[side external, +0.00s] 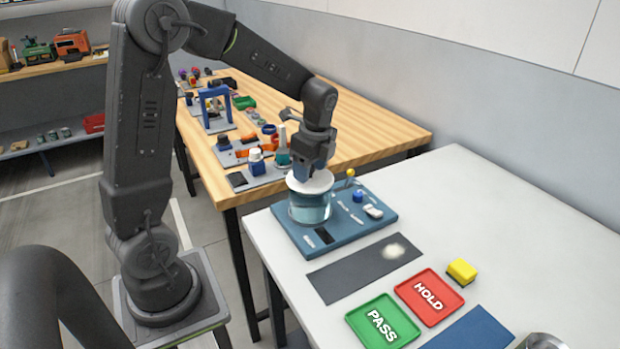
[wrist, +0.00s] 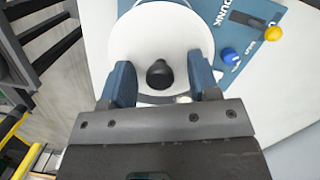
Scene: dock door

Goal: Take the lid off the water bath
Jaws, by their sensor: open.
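The water bath (side external: 310,212) is a clear round vessel of bluish water on a blue base board (side external: 345,230). Its white round lid (side external: 320,184) lies on top; it also fills the upper middle of the wrist view (wrist: 163,40). A black knob (wrist: 159,74) stands on the lid. My gripper (wrist: 162,90) is open, with one blue finger on each side of the knob and a visible gap to it on both sides. In the side view my gripper (side external: 310,172) is directly above the lid and hides the knob. I cannot tell how far the fingertips are above the lid.
On the base board are a blue knob (side external: 358,196), a yellow ball-topped post (side external: 350,174) and a small white item (side external: 373,212). In front lie a dark mat (side external: 350,272), a green PASS tray (side external: 383,322), a red HOLD tray (side external: 430,296) and a yellow block (side external: 462,271).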

